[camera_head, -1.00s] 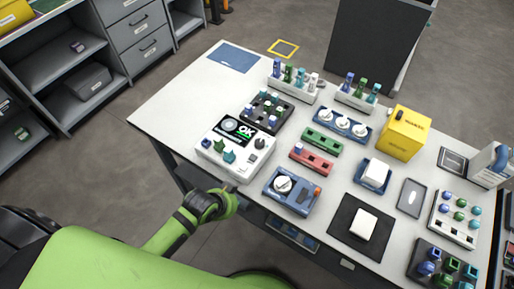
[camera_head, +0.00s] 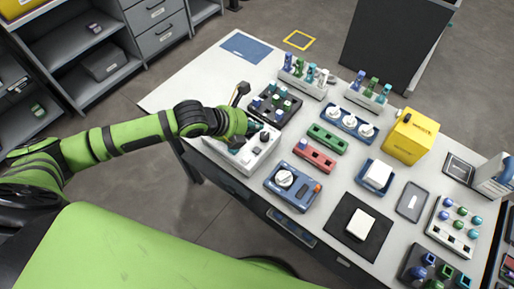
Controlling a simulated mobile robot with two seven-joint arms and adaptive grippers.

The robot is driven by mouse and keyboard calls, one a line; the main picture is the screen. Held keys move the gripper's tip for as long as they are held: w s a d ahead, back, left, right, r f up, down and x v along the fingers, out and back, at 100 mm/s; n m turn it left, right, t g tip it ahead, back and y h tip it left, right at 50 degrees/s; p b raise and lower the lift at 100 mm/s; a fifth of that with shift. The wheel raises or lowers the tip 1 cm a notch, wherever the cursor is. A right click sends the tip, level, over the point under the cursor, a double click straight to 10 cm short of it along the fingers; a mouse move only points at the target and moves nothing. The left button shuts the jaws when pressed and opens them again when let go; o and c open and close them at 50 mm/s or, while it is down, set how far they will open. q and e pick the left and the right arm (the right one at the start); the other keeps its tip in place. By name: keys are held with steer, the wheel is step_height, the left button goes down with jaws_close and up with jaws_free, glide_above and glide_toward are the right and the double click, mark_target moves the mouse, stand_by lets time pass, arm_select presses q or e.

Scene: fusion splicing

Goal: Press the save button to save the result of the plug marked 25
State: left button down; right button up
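The white splicer-like unit (camera_head: 258,153) stands at the table's left front edge. A dark knob (camera_head: 264,136) shows at its right end. My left arm comes in from the left, and my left gripper (camera_head: 250,127) is over the top of this unit, hiding its screen and most of its buttons. I cannot tell whether its fingers touch a button, and their opening is hidden. A black tray of small plugs (camera_head: 275,104) stands just behind the unit. The number 25 is not readable on any plug. My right gripper is not in view.
A blue device with a white dial (camera_head: 290,186) stands right of the unit, near red (camera_head: 314,156) and green (camera_head: 327,138) holders. Plug racks (camera_head: 303,82), a yellow box (camera_head: 411,137) and a black mat (camera_head: 357,228) fill the rest.

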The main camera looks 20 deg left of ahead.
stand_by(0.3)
arm_select(q)
steer(key=b, duration=0.7)
glide_above(254, 150)
step_height(254, 150, down, 7)
steer(key=shift+s+d+r, duration=0.1)
steer(key=shift+r, duration=0.05)
steer(key=shift+f+b, duration=0.5)
steer(key=shift+f, duration=0.45)
steer(key=shift+f, duration=0.15)
steer(key=shift+f, duration=0.3)
